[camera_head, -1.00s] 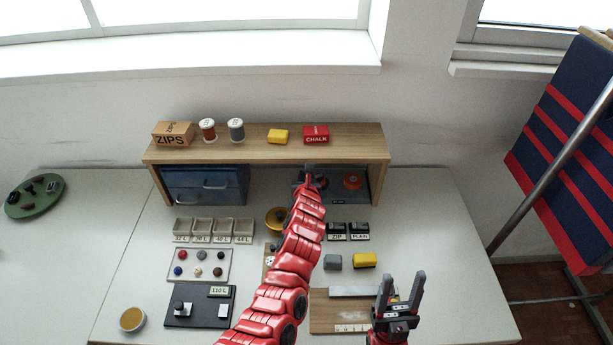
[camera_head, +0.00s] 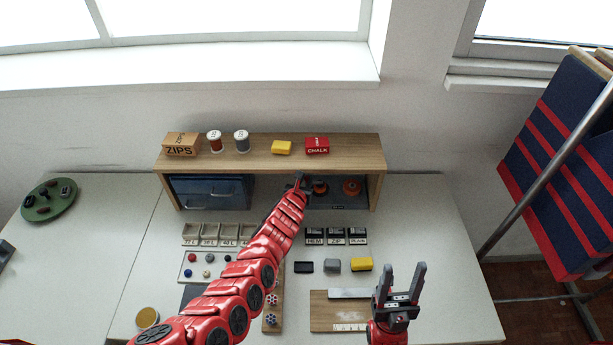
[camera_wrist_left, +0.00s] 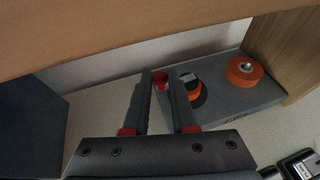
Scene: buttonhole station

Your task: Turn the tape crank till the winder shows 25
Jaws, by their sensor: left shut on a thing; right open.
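The tape winder stands under the wooden shelf, with a grey base (camera_head: 337,199) (camera_wrist_left: 226,104). An orange tape roll (camera_head: 352,187) (camera_wrist_left: 244,70) sits at its right end. A second orange roll with a dark and white top (camera_wrist_left: 191,89) sits left of it. My left gripper (camera_head: 299,179) (camera_wrist_left: 161,72) reaches in at the winder's left end. It is shut on the red crank knob (camera_wrist_left: 160,82), which shows between its fingers. The crank arm is mostly hidden. I cannot read any number on the winder. My right gripper (camera_head: 405,283) is open and empty above the table front.
The shelf (camera_head: 270,152) hangs close over my left gripper. A blue drawer unit (camera_head: 210,191) stands left of the winder. Label boxes (camera_head: 336,236) and several small blocks lie in front of it. A ruler board (camera_head: 335,311) lies by my right gripper.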

